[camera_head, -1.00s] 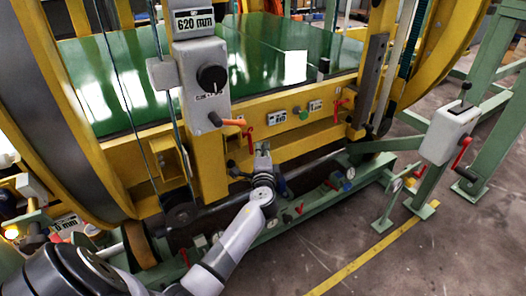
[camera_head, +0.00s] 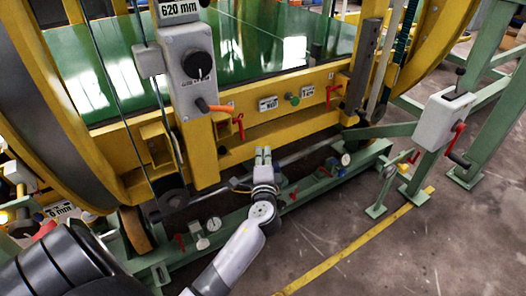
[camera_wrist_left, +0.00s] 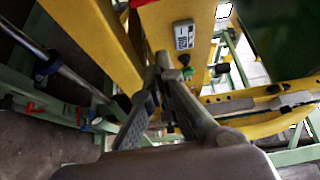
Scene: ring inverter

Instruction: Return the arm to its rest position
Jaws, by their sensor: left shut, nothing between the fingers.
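My left arm (camera_head: 236,255) reaches in from the bottom of the head view. My left gripper (camera_head: 263,152) is at its far end, in front of the yellow lower beam of the ring inverter (camera_head: 290,112) and over the green base rail. In the left wrist view the gripper (camera_wrist_left: 160,62) is shut, its fingers together at the tips with nothing between them. It appears apart from the machine, though the exact gap is hard to tell. My right gripper is in neither current view.
A grey control box with a black knob (camera_head: 199,66) and orange handle stands left of the gripper. Red levers (camera_head: 240,127) stick out of the beam. A grey box with a red crank (camera_head: 446,120) is on the right. Open floor (camera_head: 390,255) lies at lower right.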

